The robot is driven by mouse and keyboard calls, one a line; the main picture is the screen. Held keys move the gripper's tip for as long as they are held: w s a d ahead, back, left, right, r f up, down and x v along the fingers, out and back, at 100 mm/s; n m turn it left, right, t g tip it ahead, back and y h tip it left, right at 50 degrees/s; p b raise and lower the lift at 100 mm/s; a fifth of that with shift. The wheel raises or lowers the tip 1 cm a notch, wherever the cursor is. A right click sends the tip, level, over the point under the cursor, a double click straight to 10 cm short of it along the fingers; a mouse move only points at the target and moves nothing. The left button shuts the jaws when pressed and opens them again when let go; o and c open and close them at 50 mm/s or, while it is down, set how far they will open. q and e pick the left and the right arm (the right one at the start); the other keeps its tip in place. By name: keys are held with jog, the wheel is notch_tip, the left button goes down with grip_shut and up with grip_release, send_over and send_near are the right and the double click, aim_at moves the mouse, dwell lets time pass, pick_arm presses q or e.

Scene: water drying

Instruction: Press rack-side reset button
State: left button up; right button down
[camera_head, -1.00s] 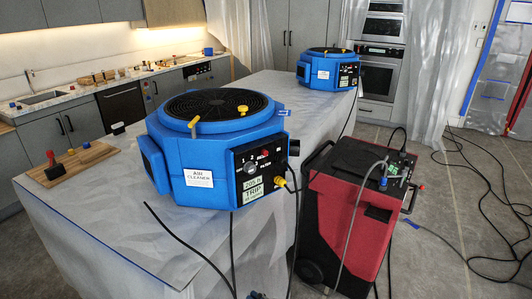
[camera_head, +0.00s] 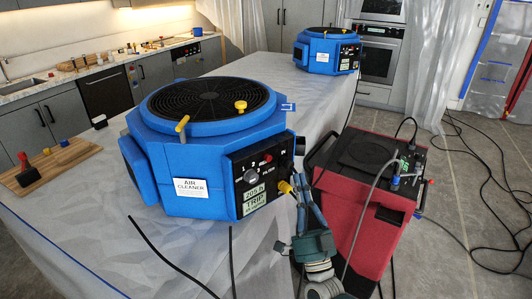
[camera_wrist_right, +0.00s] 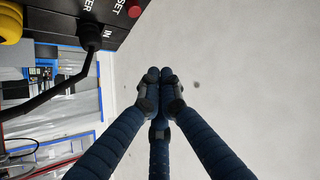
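A blue air cleaner (camera_head: 175,160) stands on the sheet-covered counter, with a black control panel (camera_head: 234,174) facing me. A small red button (camera_head: 267,158) shows on the panel. In the right wrist view, a red button (camera_wrist_right: 134,10) lies at the top edge beside the partly cut-off letters "SET". My right gripper (camera_head: 303,180) is just right of the panel, apart from the red button. In the right wrist view, my right gripper (camera_wrist_right: 160,76) has its blue fingers drawn together with nothing between them. My left gripper is not in view.
A yellow connector (camera_head: 284,187) and a black plug (camera_wrist_right: 90,36) project from the panel near my right gripper. A red and black machine (camera_head: 365,225) with hoses stands on the right. A second blue air cleaner (camera_head: 318,50) is farther back. Cables lie across the floor.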

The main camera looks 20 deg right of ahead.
aim_at(268, 158)
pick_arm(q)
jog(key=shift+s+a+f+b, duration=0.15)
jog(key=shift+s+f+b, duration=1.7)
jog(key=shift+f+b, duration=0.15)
pick_arm(e)
jog(key=w+a, duration=0.2)
jog(key=w, duration=0.5)
jog(key=shift+w+a+r, duration=0.15)
jog(key=shift+w+a, duration=0.15)
jog(key=shift+w, duration=0.1)
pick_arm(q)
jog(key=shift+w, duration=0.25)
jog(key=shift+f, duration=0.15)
pick_arm(e)
jog(key=shift+w, duration=0.1)
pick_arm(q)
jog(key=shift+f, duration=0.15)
pick_arm(e)
jog(key=shift+w+a, duration=0.15)
jog(key=shift+w, duration=0.15)
